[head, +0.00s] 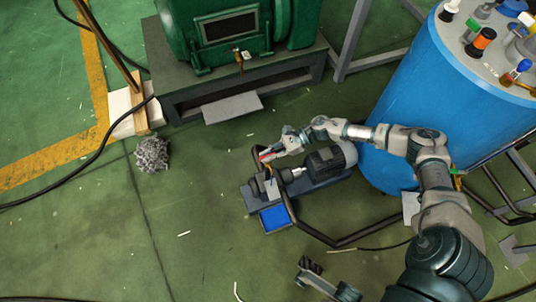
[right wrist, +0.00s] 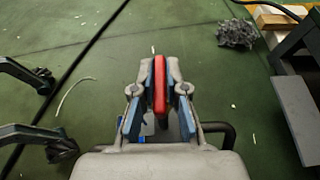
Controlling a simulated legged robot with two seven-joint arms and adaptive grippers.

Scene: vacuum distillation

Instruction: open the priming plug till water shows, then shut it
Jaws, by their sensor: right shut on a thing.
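The priming plug shows as a red handle (right wrist: 160,85), upright between the fingers of my right gripper (right wrist: 159,92) in the right wrist view. The gripper is shut on it, with its blue pads on either side. In the head view my right gripper (head: 268,156) is at the left end of the small pump (head: 322,165), and only a bit of red shows there. The plug's lower end is hidden, and I cannot see any water. My left gripper (head: 325,281) is low in the head view, empty, with its fingers apart; they also show at the left of the right wrist view (right wrist: 56,114).
A blue tray (head: 275,218) lies just below the pump. A dark pipe (head: 345,240) runs along the floor. A blue drum (head: 410,120) stands at the right. A green machine (head: 230,30) sits on a grey stand behind. Floor at the left is mostly clear.

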